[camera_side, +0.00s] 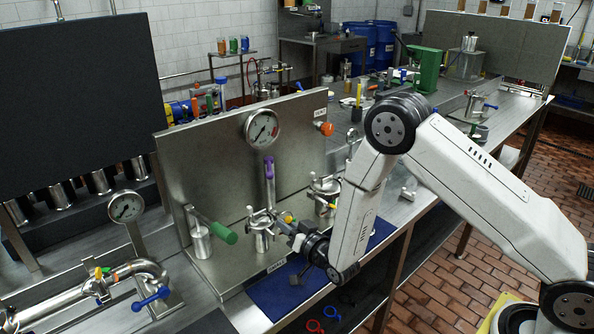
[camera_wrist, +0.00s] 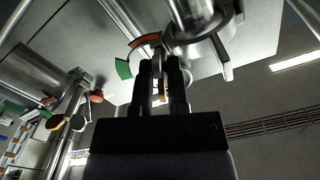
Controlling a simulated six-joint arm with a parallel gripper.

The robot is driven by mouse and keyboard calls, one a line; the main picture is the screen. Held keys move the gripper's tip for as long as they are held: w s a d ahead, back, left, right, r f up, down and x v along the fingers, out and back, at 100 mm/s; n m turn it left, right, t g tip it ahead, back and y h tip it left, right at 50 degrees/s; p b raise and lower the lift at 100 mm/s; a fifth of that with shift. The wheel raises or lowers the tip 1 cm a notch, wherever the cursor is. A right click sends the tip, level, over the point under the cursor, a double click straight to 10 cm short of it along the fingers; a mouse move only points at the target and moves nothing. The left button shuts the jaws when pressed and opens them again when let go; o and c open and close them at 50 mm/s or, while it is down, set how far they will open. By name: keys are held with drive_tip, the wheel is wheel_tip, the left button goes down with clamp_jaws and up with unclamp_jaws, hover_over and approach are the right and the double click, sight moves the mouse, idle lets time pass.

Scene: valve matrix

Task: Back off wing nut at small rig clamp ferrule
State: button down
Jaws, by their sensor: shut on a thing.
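The small rig stands on a steel panel, with a clamp ferrule (camera_side: 262,230) around its lower pipe joint, below a purple-handled valve (camera_side: 268,168). My gripper (camera_side: 284,226) reaches in from the right at the clamp's right side. In the wrist view the gripper's two dark fingers (camera_wrist: 162,82) are close together, shut on a small metal part at the clamp, which fits the wing nut; the fingers mostly hide it. The clamp's rounded metal body (camera_wrist: 205,42) shows just right of the fingertips.
A second clamped fitting (camera_side: 325,190) stands to the right, close behind my arm. A green-handled lever (camera_side: 224,233) is at left. A pressure gauge (camera_side: 261,127) is mounted above. A blue mat (camera_side: 285,295) lies in front, its visible part bare.

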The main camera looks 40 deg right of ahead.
drive_tip(key=shift+n, duration=0.4)
drive_tip(key=c, duration=0.7)
unclamp_jaws()
drive_tip(key=shift+c, duration=0.2)
drive_tip(key=shift+a+m, duration=0.1)
drive_tip(key=shift+m, duration=0.2)
